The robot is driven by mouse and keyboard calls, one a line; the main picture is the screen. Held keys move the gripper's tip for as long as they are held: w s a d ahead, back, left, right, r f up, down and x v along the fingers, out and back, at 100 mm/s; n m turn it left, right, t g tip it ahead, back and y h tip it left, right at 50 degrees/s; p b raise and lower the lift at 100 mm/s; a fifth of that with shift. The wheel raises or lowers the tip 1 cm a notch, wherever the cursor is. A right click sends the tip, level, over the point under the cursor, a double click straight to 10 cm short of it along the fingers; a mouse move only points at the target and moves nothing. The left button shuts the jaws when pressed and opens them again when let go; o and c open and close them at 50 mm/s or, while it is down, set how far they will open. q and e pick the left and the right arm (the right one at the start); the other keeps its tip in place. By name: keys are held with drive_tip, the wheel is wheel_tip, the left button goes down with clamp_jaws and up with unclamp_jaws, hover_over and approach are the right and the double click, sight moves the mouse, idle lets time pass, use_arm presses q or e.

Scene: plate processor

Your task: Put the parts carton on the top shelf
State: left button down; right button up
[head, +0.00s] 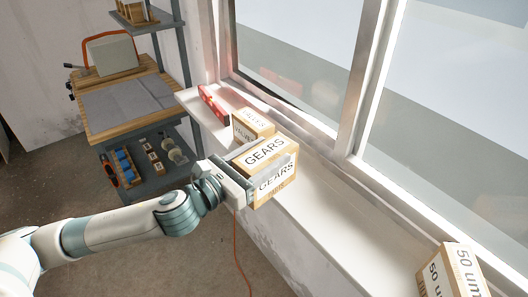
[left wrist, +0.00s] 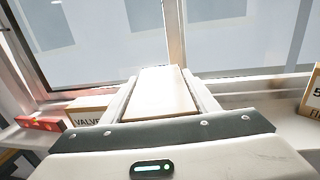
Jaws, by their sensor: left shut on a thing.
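A carton marked GEARS (head: 264,152), most likely the parts carton, is between the fingers of my left gripper (head: 268,168). The gripper is shut on it, at or just over the window sill; I cannot tell whether it touches the sill. In the left wrist view the carton's pale top (left wrist: 160,92) lies between the two fingers. A shelf (head: 158,24) shows above the workbench at the top left, with a small wooden item on it. My right gripper is not in view.
A VALVES carton (head: 250,122) stands just behind the held carton on the sill (head: 335,217), with a red level (head: 213,104) farther back. A 50 um carton (head: 455,272) is at the lower right. The workbench (head: 125,103) has a grey machine and loaded lower shelf. An orange cable hangs below.

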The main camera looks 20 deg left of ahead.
use_arm(q)
drive_tip(key=shift+s+d, duration=0.1)
drive_tip(key=shift+f+n+t+y, duration=0.35)
drive_tip(key=shift+n+y, duration=0.25)
drive_tip(key=shift+y, duration=0.1)
drive_tip(key=shift+s+a+f+n+t+y, duration=0.15)
drive_tip(key=shift+a+f+n+t+y, duration=0.15)
drive_tip(key=shift+n+y, duration=0.3)
drive_tip(key=a+f+n+y+b, duration=0.1)
drive_tip(key=f+y, duration=0.1)
drive_tip(key=s+a+f+n+y+b, duration=0.1)
drive_tip(key=a+f+y+b, duration=0.1)
drive_tip(key=f, duration=0.1)
drive_tip(key=s+a+f+n+t+y+b, duration=0.1)
drive_tip(key=a+f+y, duration=0.1)
drive_tip(key=f, duration=0.1)
drive_tip(key=shift+s+n+b, duration=0.1)
drive_tip(key=shift+n+b, duration=0.2)
drive_tip(key=shift+b, duration=0.05)
drive_tip(key=shift+a+f, duration=0.25)
drive_tip(key=shift+f, duration=0.05)
